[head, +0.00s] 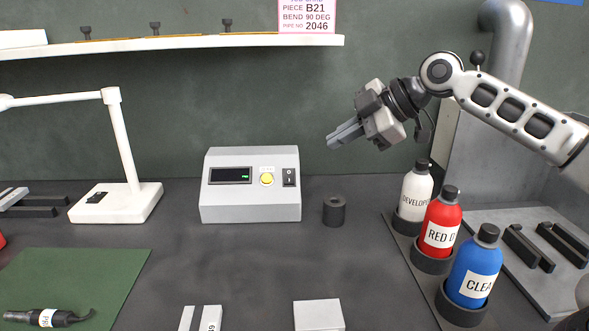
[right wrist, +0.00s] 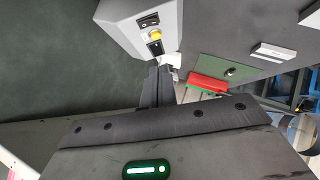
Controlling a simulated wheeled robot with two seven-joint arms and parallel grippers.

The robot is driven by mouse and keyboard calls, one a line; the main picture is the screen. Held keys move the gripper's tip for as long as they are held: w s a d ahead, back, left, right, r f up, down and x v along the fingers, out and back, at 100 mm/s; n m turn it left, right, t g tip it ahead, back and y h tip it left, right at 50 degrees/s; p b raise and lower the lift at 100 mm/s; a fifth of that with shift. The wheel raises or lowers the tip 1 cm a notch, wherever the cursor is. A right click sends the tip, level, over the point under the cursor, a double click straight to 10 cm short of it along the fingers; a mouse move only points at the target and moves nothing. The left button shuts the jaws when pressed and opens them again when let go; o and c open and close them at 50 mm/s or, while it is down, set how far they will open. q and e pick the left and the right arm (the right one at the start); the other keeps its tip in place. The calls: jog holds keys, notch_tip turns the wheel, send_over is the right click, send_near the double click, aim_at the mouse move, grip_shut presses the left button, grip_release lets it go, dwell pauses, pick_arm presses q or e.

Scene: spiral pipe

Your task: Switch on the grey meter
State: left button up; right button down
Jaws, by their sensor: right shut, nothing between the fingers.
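The grey meter (head: 250,204) is a light grey box on the bench against the wall. My left gripper is not in view.
A dark ring-shaped cylinder (head: 334,212) stands right of the meter. Several bottles, including a red one (head: 440,222), stand in holders at the right. A white lamp (head: 118,200) stands at the left. A shelf (head: 180,43) runs above.

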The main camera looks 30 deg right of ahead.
jog(key=p, duration=0.2)
send_over(289, 182)
jog(key=s, duration=0.4)
jog(key=f, duration=0.6)
jog(key=shift+w+a+f, duration=0.1)
jog(key=shift+w+f, duration=0.15)
jog(key=shift+w+d+f, duration=0.25)
jog(key=shift+f, duration=0.35)
jog(key=shift+w+d+f, duration=0.2)
jog(key=shift+f, duration=0.4)
jog(key=shift+w+d+f, duration=0.2)
jog(key=shift+w+f, duration=0.05)
jog(key=shift+f, duration=0.3)
jog(key=shift+f+b, duration=0.5)
jog(key=shift+b, duration=0.35)
jog(key=shift+r, duration=0.2)
jog(key=shift+r+p, duration=0.15)
jog(key=shift+p, duration=0.2)
jog(key=shift+r+p, duration=0.7)
